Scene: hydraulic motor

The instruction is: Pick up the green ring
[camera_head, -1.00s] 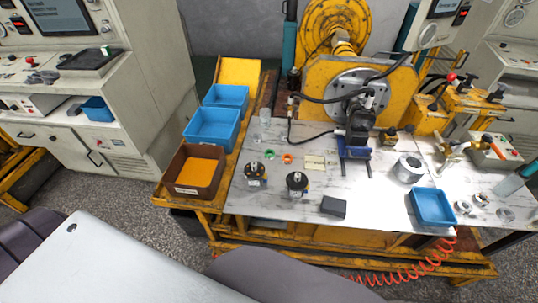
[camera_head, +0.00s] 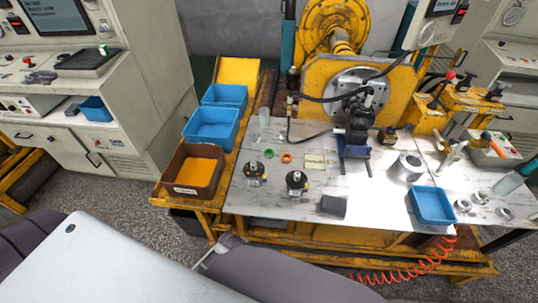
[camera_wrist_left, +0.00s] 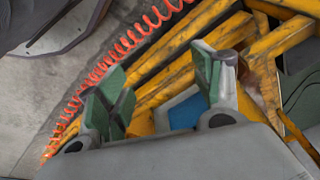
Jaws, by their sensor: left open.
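The green ring (camera_head: 268,153) lies flat on the grey worktable (camera_head: 290,212), left of an orange-red ring (camera_head: 287,158). In the left wrist view my left gripper (camera_wrist_left: 165,95) is open and empty, with its two green-padded fingers apart. That view shows yellow framework and a coiled red hose below the table, and no green ring. In the head view my left arm crosses the lower left, short of the table's front edge and well away from the ring. My right gripper is in neither view.
Two black-and-silver motor parts (camera_head: 297,181) stand in front of the rings. A dark block (camera_head: 333,206) lies near the front edge. A blue bin (camera_head: 432,206) is at the right, a brown bin (camera_head: 194,171) at the left. A red coiled hose (camera_head: 410,268) hangs below.

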